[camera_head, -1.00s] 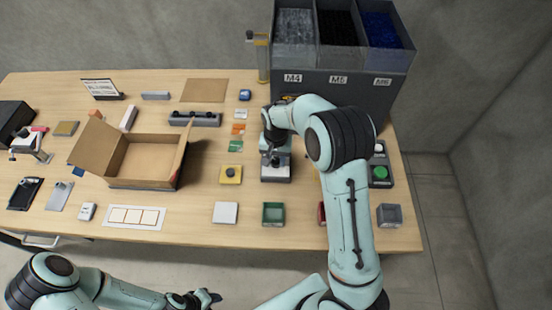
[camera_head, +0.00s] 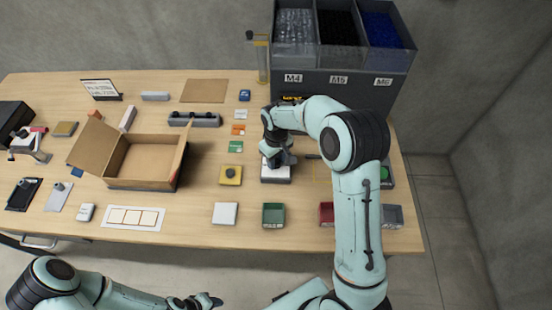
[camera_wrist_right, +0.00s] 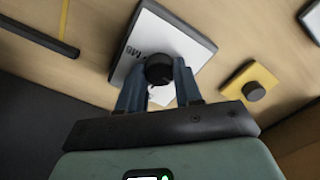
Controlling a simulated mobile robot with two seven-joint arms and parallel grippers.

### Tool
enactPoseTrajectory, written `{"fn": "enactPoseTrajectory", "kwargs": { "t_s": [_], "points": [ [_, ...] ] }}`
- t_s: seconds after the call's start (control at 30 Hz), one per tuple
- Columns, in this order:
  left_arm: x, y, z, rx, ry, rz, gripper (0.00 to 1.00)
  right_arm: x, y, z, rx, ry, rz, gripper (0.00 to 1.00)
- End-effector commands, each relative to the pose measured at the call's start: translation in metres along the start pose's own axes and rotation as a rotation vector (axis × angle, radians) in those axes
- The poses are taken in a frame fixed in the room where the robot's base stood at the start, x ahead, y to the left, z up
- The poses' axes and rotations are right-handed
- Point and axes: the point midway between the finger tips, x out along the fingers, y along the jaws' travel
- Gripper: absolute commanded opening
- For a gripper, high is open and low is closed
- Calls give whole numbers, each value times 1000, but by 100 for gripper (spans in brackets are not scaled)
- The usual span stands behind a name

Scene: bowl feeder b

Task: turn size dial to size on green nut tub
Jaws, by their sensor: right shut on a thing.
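The size dial is a black knob (camera_wrist_right: 158,68) on a white-topped plate (camera_wrist_right: 135,42) marked M6 in the right wrist view. In the head view its plate (camera_head: 275,178) shows below my right gripper (camera_head: 279,161), which hides the knob. My right gripper is shut on the knob, with a finger on either side. I cannot tell which mark the knob points to. The green nut tub (camera_head: 273,213) stands near the table's front edge, its label too small to read. My left gripper (camera_head: 209,300) hangs in front of the table, apart from everything on it.
A yellow block with a black knob (camera_head: 231,176) lies left of the dial. A red tub (camera_head: 327,213) and a grey tub (camera_head: 392,216) stand to the right. Bins marked M4, M5 and M6 (camera_head: 340,83) stand behind. An open carton (camera_head: 146,184) is on the left.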

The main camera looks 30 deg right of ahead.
Motion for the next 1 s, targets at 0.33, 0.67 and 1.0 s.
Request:
{"fn": "enactPoseTrajectory", "kwargs": {
  "t_s": [0.33,0.67,1.0],
  "points": [
    [0,0,0,0,0,0,43,-1,1,-1,-76,2,1,4],
    [0,0,0,0,0,0,43,-1,0,-1,-81,2,1,4],
    [0,0,0,0,0,0,43,0,0,0,-79,1,1,60]
  ]
}}
